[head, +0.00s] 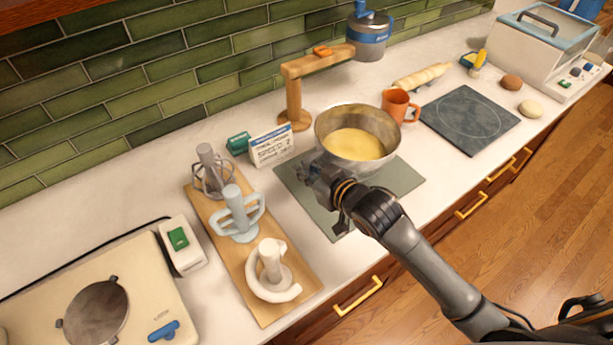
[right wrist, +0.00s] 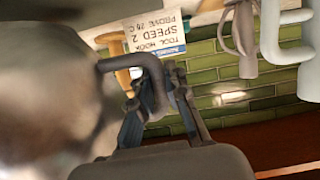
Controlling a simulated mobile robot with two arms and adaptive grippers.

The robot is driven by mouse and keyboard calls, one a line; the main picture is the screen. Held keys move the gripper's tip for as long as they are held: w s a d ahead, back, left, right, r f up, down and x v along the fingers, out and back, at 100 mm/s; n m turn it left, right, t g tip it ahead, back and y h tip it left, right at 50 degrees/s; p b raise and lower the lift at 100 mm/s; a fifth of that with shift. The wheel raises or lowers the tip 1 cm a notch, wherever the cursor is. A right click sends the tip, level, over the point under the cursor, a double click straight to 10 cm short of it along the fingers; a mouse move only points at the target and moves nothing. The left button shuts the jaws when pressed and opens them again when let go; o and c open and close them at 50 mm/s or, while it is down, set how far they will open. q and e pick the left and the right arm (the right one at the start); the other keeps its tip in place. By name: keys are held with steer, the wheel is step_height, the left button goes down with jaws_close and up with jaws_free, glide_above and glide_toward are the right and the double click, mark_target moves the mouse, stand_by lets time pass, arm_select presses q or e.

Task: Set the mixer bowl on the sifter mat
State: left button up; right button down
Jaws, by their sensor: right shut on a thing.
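The mixer bowl (head: 351,158) is a steel bowl with pale yellow batter inside, in the middle of the head view. My right gripper (head: 330,186) is shut on the handle at its near left side. The handle (right wrist: 135,62) shows between the fingers in the right wrist view, with the bowl blurred at left. The bowl overlaps a grey-green mat (head: 403,178); I cannot tell whether it touches it. A dark square mat (head: 475,122) with a circle outline lies empty to the right. No label shows which is the sifter mat. My left gripper is out of view.
An orange mug (head: 395,105) stands close to the bowl's right. A wooden stand (head: 294,95) rises behind it, its arm reaching toward a blue-grey canister (head: 369,38). A card (head: 271,147) and a board with mixer tools (head: 288,311) are at left.

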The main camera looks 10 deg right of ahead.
steer(key=shift+w+f+p, duration=0.1)
steer(key=shift+f+p, duration=0.35)
steer(key=shift+f, duration=0.95)
steer(key=c, duration=1.7)
jaws_free()
steer(key=shift+f, duration=0.2)
steer(key=shift+c, duration=0.2)
steer(key=o, duration=0.4)
arm_select(q)
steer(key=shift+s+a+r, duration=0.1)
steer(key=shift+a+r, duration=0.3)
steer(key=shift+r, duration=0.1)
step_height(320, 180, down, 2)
steer(key=shift+b, duration=1)
arm_select(e)
steer(key=v, duration=1.2)
steer(key=shift+r, duration=0.15)
steer(key=shift+a, duration=0.1)
